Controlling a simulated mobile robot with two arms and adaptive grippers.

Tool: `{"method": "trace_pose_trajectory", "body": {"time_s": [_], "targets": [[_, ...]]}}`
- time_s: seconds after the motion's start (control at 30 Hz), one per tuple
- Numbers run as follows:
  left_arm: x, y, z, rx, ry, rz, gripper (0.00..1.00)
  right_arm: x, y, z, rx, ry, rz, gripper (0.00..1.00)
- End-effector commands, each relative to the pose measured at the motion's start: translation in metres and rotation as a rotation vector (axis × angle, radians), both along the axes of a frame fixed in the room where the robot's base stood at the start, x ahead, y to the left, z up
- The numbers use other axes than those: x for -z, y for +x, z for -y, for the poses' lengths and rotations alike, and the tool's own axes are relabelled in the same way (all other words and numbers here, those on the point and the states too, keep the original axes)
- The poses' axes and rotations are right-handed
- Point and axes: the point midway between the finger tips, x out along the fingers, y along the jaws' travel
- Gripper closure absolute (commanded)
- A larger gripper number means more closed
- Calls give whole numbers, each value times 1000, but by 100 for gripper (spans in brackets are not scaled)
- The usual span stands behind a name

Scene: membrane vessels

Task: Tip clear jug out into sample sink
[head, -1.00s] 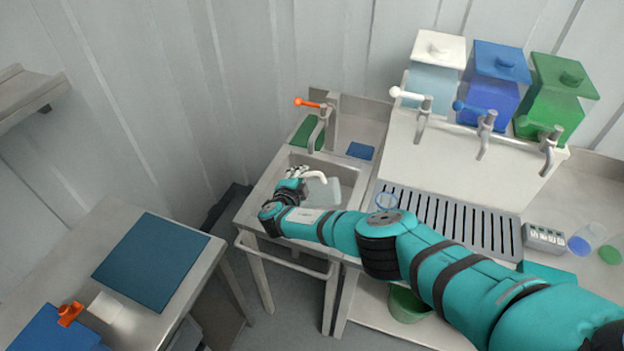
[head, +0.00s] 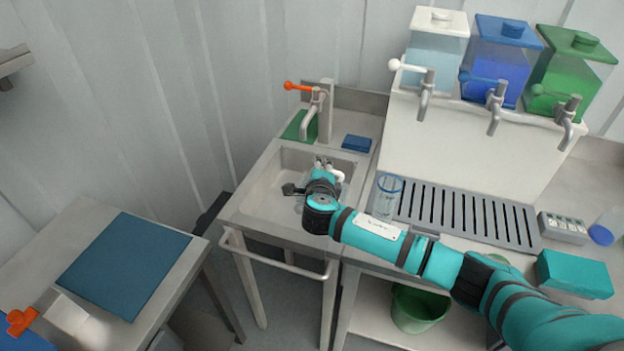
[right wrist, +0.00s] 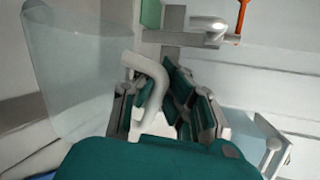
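The sample sink (head: 262,190) is a metal basin left of the counter. My right gripper (head: 322,165) is over its right part and hides most of the clear jug in the head view. The jug's pale handle (head: 337,175) shows beside the fingers. In the right wrist view, the clear jug (right wrist: 80,75) is at the left, apparently empty, and its pale curved handle (right wrist: 152,82) passes between the fingers of my right gripper (right wrist: 158,112), which look closed on it. The jug's exact tilt is hard to tell. My left gripper is not in view.
A tap with orange lever (head: 310,100) stands behind the sink. A blue-rimmed clear beaker (head: 386,196) stands on the counter just right of it, near the drain grate (head: 465,212). Three dispensers with taps (head: 495,60) are at the back right. A side table (head: 165,225) is at the left.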

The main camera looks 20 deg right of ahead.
Motion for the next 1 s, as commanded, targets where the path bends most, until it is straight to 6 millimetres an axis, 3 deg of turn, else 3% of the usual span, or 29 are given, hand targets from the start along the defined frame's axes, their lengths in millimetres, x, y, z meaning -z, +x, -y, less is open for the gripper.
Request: {"method": "trace_pose_trajectory", "body": {"time_s": [0.03,0.13,0.17,0.27,0.3,0.37,0.53,0.8,1.0], "targets": [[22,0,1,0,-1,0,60,13,-1,2,-1,26,10,100],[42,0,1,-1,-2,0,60,15,-4,8,-2,74,31,100],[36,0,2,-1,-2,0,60,17,-6,16,3,120,45,100],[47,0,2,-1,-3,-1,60,31,-12,30,1,275,106,100],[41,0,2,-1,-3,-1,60,21,-14,35,1,346,136,100],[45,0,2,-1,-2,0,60,20,-17,43,2,445,175,100],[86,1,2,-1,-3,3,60,37,-21,53,-1,730,285,100],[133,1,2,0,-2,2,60,45,-21,52,-4,1045,410,100],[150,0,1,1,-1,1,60,46,-20,52,-3,1169,457,100]]}}
